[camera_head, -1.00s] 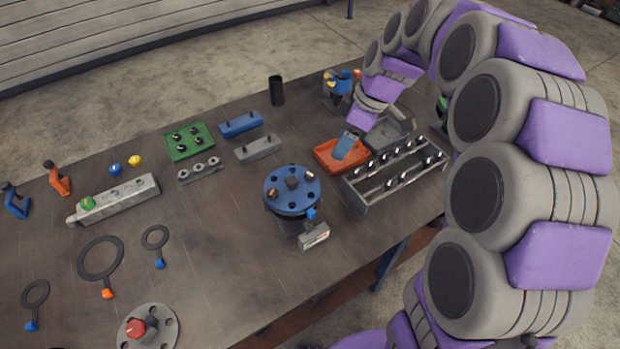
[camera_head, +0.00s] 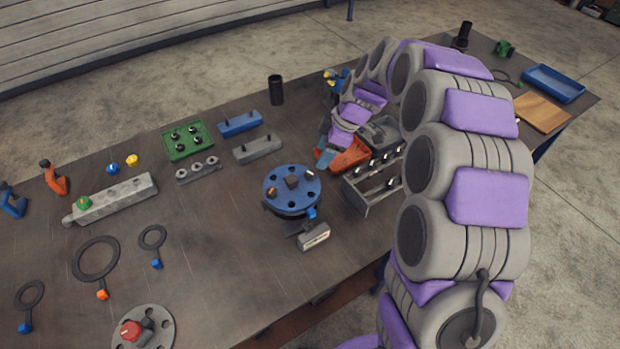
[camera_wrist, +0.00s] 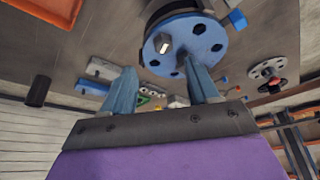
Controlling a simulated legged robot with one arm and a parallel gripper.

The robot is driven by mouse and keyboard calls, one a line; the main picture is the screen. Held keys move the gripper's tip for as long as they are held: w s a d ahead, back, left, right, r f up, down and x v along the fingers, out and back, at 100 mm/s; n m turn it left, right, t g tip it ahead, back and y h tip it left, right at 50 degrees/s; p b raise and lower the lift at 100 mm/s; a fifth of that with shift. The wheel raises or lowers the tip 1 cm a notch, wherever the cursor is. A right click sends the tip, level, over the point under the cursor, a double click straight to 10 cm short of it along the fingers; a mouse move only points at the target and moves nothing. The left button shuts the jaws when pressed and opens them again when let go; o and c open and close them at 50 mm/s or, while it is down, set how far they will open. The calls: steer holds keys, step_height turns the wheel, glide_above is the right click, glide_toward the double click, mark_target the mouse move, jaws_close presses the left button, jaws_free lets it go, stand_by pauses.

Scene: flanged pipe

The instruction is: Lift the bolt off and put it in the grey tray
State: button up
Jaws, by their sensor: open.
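The blue round flange (camera_head: 275,203) stands on the table near the middle. The grey tray (camera_head: 384,129) is behind the orange tray, partly hidden by my arm.
The orange tray (camera_head: 353,155) lies beside my gripper. A grey rack (camera_head: 372,192) with several metal pegs stands right of the flange. A black cup (camera_head: 276,90) and a green block (camera_head: 188,142) are behind.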

mark_target(310, 172)
steer(key=shift+s+b+x, duration=0.15)
steer(key=shift+b+x, duration=0.25)
steer(key=shift+x, duration=1.55)
steer(key=shift+s+b+x, duration=0.1)
steer(key=shift+b+x, duration=0.3)
steer(key=shift+x, duration=1.5)
steer(key=shift+a, duration=0.1)
steer(key=shift+r, duration=0.1)
jaws_close()
